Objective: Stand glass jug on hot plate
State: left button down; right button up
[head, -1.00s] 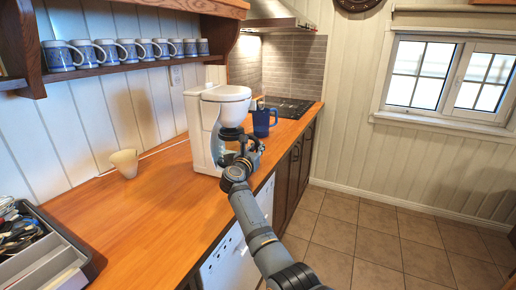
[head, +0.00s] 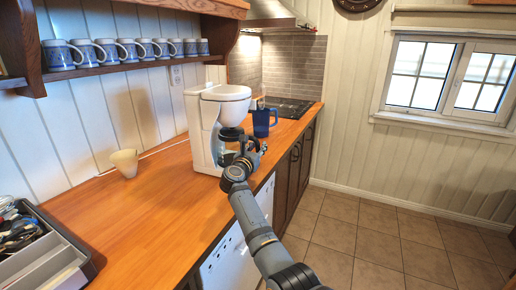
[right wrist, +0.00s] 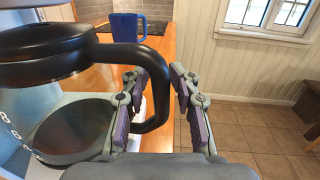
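The glass jug (head: 229,155) with its black lid is at the front of the white coffee maker (head: 203,130), partly hidden by my right gripper (head: 249,152). In the right wrist view the black lid (right wrist: 45,55) and the curved black handle (right wrist: 158,85) fill the left. My right gripper (right wrist: 160,100) is open, with one finger on each side of the handle and room beside it. A dark round surface, seemingly the hot plate (right wrist: 75,130), shows below the lid through clear glass. I cannot tell whether the jug rests on it. My left gripper is not in view.
A blue mug (head: 262,123) stands behind the coffee maker, near the black hob (head: 290,106). A cream cup (head: 125,163) and a grey utensil tray (head: 50,262) are on the left of the counter. Several patterned mugs (head: 105,54) line the shelf. The counter's middle is clear.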

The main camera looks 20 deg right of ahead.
jog(key=shift+o, duration=0.6)
jog(key=shift+f, duration=0.2)
jog(key=shift+s+a, duration=0.15)
jog(key=shift+a, duration=0.05)
jog(key=v, duration=0.7)
jog(key=shift+d, duration=0.1)
